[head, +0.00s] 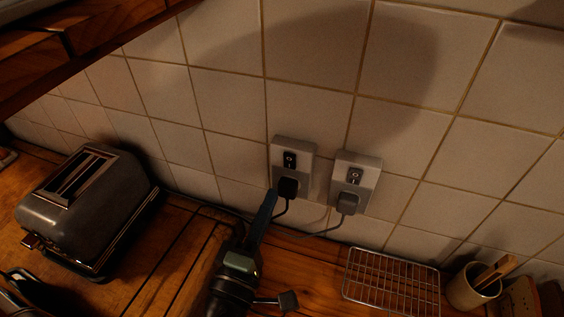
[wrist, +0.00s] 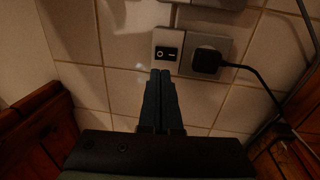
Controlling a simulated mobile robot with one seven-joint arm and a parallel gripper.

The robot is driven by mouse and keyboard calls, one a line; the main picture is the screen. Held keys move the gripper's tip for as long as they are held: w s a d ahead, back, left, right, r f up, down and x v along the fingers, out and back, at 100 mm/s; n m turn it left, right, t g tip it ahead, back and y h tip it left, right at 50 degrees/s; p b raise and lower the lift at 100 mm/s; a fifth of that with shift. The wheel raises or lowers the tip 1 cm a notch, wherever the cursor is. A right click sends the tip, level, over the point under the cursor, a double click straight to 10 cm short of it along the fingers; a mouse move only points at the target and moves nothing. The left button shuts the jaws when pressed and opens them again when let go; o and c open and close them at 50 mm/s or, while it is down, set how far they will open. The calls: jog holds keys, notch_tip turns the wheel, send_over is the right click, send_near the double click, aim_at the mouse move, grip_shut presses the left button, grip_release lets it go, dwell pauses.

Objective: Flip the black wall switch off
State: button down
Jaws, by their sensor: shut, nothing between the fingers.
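The black wall switch (head: 290,160) sits in the upper part of the left pale socket plate (head: 307,153) on the tiled wall, above a black plug (head: 288,187). In the wrist view the switch (wrist: 167,53) shows a circle and a bar mark; which side is pressed in, I cannot tell. My gripper (head: 271,194) is shut and empty, its blue fingers pointing up beside the plug, left of and below the switch. In the wrist view the fingertips (wrist: 160,73) end just below the switch plate, apart from the switch in the picture.
A toaster (head: 85,205) stands left on the wooden counter. A wire rack (head: 391,282) and a utensil pot (head: 472,288) are at right. Cords hang nearby.

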aim_at(287, 159)
jog(key=p+x, duration=0.2)
jog(key=x, duration=0.4)
jog(key=shift+w+r, duration=0.1)
jog(key=shift+r, duration=0.05)
jog(key=shift+w+d, duration=0.2)
jog(key=shift+w, duration=0.35)
jog(key=shift+w+d, duration=0.1)
jog(key=shift+w, duration=0.15)
jog(key=shift+r+p, duration=0.55)
jog(key=shift+r, duration=0.15)
jog(key=shift+s+r+g+p, duration=0.1)
jog(key=shift+r+g+p, duration=0.15)
jog(key=shift+p, duration=0.3)
jog(key=shift+f, duration=0.35)
jog(key=shift+b, duration=0.3)
